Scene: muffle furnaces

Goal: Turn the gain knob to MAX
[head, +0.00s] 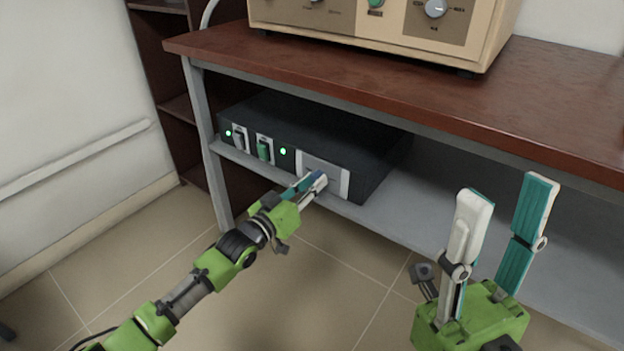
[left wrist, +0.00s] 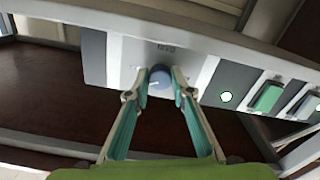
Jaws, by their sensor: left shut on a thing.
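A grey-blue round knob (left wrist: 160,77) sits on a pale panel (left wrist: 135,52) in the left wrist view, with a pale line on its face. Small lettering on the panel beside the knob is too small to read surely. The panel is on the front of a black box (head: 325,125) on the lower shelf. My left gripper (head: 316,180) is at this panel, and in the left wrist view its fingertips (left wrist: 163,84) are shut on both sides of the knob. In the head view the fingers mostly hide the knob. My right gripper (head: 505,195) is open and empty, in front of the shelf at the right.
The black box also has a green switch (head: 263,150), a dark switch (head: 240,139) and lit green lamps (head: 283,151). A beige instrument (head: 385,48) with its own knob (head: 436,8) stands on the brown tabletop (head: 560,95). The grey shelf (head: 440,200) is bare right of the box.

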